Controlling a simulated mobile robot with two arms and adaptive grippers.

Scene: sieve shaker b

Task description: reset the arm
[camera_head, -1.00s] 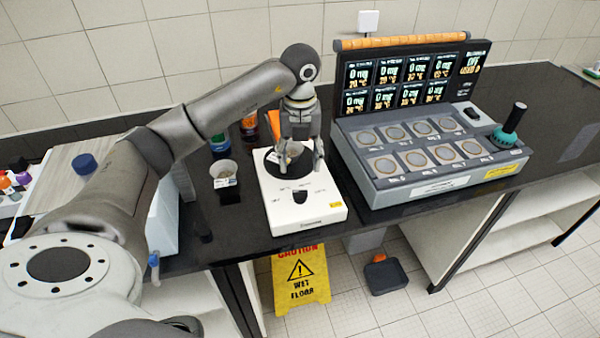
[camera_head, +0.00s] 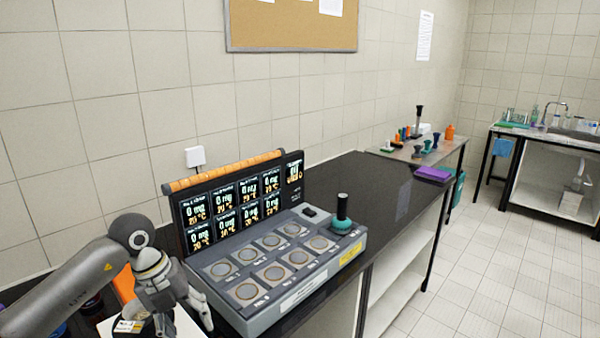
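My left arm comes in from the lower left, bent down at the wrist. My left gripper (camera_head: 184,321) hangs over the white instrument (camera_head: 190,327) at the bottom edge of the view. Its two fingers are spread apart, and I see nothing held between them. A small labelled container (camera_head: 130,325) shows just left of the fingers, partly cut off. My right arm and gripper are out of view.
A grey station (camera_head: 262,268) with round pads and a display panel (camera_head: 233,208) stands close right of my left gripper. A teal-based tool (camera_head: 342,222) stands on its corner. The dark counter (camera_head: 385,195) beyond is mostly clear.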

